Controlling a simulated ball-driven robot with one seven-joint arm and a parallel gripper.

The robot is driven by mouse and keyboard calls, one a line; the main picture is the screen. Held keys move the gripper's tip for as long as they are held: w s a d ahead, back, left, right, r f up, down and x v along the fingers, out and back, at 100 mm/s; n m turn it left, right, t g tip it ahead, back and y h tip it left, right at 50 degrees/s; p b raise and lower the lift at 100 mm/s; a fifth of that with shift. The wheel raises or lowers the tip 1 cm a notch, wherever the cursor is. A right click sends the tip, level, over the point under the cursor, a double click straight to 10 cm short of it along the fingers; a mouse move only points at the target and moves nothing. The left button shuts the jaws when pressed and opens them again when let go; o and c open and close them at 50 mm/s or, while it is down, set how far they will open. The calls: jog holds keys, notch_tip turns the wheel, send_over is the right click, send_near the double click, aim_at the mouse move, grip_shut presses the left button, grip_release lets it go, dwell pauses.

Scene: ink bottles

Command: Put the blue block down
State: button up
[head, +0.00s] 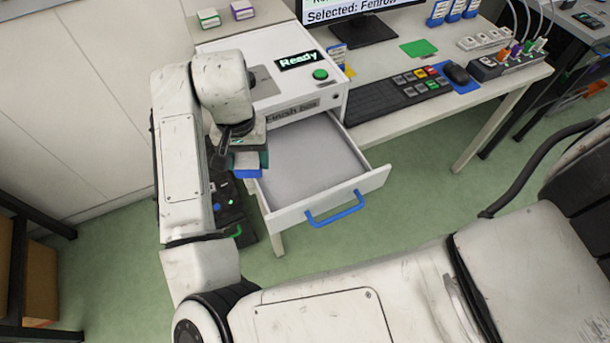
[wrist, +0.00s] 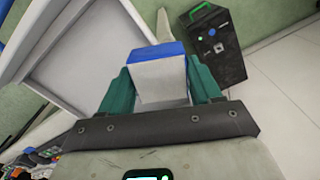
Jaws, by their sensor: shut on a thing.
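The blue block (wrist: 160,78) has a blue side and a pale grey face, and sits between the two teal fingers of my gripper (wrist: 161,72) in the wrist view. In the head view the block (head: 247,168) shows low under my gripper (head: 250,158), partly hidden by it. My gripper is shut on it and holds it up by the left side of an open white drawer (head: 375,181). The drawer has a bare grey floor and also shows at upper left in the wrist view (wrist: 62,48). The block's height over the drawer edge is unclear.
The drawer has a blue handle (head: 335,209) and sits in a white cabinet with a "Ready" display (head: 298,60) and green button (head: 320,74). A dark case (wrist: 213,45) stands on the floor beside it. A keyboard (head: 385,98) lies on the desk at right.

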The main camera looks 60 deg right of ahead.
jog(key=s+d+r+m+b, duration=0.3)
jog(key=s+d+m, duration=0.15)
jog(key=m, duration=0.25)
jog(key=r+m+b, duration=0.2)
jog(key=m+b, duration=0.2)
jog(key=m, duration=0.3)
send_over(301, 179)
jog(key=s+a+m+b, duration=0.1)
jog(key=s+m+b, duration=0.7)
jog(key=s+m, duration=0.75)
jog(key=shift+m, duration=0.95)
jog(key=w+f+b, duration=0.1)
jog(key=w+f, duration=0.1)
jog(key=w, duration=0.3)
jog(key=w+f+b, duration=0.1)
jog(key=w+f, duration=0.2)
jog(key=w, duration=0.1)
jog(key=w+d+f+b, duration=0.1)
jog(key=w+f, duration=0.2)
jog(key=w, duration=0.2)
jog(key=shift+w+b, duration=0.35)
jog(key=shift+w+f+b, duration=0.2)
jog(key=shift+f+b, duration=0.1)
jog(key=shift+f, duration=0.7)
jog(key=shift+w+f+b, duration=0.2)
jog(key=shift+f+b, duration=0.05)
jog(key=shift+f, duration=0.7)
